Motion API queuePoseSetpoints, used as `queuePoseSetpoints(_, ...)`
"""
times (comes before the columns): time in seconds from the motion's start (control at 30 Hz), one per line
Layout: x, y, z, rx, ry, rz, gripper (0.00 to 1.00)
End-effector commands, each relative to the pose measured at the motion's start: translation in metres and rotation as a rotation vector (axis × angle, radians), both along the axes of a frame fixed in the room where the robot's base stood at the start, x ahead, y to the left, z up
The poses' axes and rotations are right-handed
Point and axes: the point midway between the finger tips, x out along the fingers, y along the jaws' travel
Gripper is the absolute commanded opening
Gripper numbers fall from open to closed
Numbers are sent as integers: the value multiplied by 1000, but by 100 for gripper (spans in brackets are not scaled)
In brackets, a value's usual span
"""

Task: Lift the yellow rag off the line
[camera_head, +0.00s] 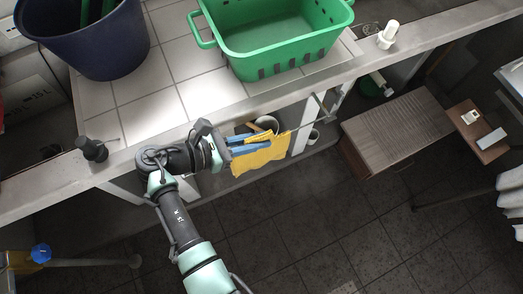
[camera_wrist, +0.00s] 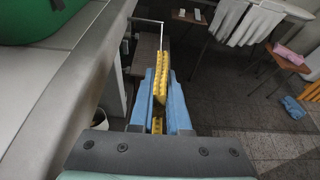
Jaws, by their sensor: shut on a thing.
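The yellow rag (camera_head: 258,160) hangs below the counter's front edge in the head view. My gripper (camera_head: 252,144), with blue fingers, is shut on the rag's upper part. In the wrist view the rag (camera_wrist: 161,75) shows as a ribbed yellow strip between the two blue fingers of my gripper (camera_wrist: 162,88). A thin pale rod or line (camera_wrist: 147,20) shows just beyond the fingertips. I cannot tell whether the rag still rests on it.
The counter (camera_head: 170,105) is just behind my gripper, with a green basket (camera_head: 275,52) and a dark blue bucket (camera_head: 88,45) on it. A wooden cabinet (camera_head: 400,130) stands at right. White cloths (camera_wrist: 242,22) hang beyond. Open dark floor lies in front.

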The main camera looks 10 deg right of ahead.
Motion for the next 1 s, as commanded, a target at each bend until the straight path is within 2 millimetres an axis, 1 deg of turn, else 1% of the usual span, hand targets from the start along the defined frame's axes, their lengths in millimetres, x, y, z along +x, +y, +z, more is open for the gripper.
queuePoseSetpoints(0.27,0,0,2,0,0,0,0)
queuePoseSetpoints(1.0,0,0,17,0,0,0,0)
